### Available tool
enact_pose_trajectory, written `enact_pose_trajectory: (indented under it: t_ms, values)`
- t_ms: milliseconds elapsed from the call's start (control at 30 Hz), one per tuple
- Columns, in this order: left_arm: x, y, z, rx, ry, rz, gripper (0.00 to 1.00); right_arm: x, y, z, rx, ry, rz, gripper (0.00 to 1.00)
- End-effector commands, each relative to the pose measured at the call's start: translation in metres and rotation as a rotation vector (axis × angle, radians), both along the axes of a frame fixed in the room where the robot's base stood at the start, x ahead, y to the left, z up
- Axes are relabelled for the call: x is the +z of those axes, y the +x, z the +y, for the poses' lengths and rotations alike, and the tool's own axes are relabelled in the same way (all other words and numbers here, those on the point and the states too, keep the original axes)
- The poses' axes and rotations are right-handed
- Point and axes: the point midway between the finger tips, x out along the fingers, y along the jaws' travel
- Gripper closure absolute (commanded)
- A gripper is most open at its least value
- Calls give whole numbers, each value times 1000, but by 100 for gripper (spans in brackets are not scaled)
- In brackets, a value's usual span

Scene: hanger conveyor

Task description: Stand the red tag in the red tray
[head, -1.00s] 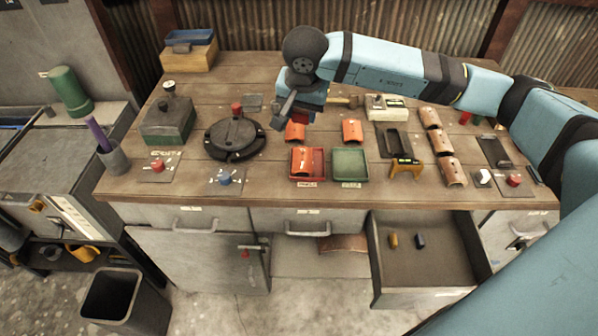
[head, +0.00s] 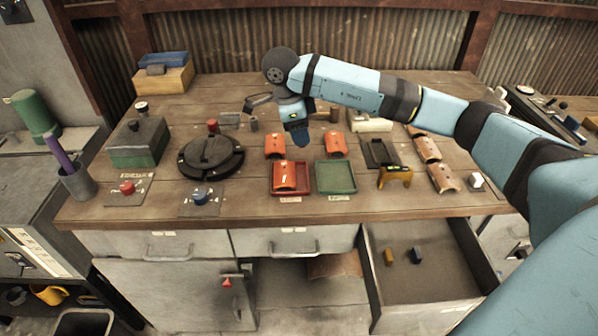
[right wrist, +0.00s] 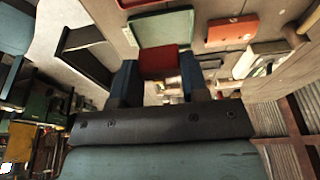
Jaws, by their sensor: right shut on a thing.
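My right gripper (head: 298,143) hangs above the back of the table, just behind the two trays. In the right wrist view, its blue fingers are shut on the red tag (right wrist: 165,62), which shows as a red block between them. The head view hides the tag behind the gripper. The red tray (head: 276,192) lies at the table's front, slightly left of and nearer than the gripper. My left gripper is not in view.
The green tray (head: 335,191) is right of the red one and looks empty. A black turntable (head: 211,156) stands left, a yellow bracket (head: 395,176) right. An open drawer (head: 410,288) juts out below.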

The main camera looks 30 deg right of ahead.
Motion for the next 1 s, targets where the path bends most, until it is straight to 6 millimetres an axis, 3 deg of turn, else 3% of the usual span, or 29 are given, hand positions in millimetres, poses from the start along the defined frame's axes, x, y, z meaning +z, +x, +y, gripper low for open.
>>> enact_pose_trajectory:
  t_ms: [100, 300, 533, 767, 967, 1000]
  values:
    - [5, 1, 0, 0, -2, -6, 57, -31, -1, 0, 0, -1, 3, 88]
    - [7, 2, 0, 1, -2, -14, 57, -67, 0, 0, 1, 0, -1, 88]
    - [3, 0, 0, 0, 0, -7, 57, -83, 0, 0, 1, 0, -2, 88]
    - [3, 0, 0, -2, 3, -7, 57, -116, 0, 0, 1, 0, -1, 88]
    - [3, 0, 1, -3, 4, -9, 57, -120, -1, 0, 3, -1, 0, 88]
    - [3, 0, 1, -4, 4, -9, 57, -120, -1, 0, 3, 0, 0, 57]
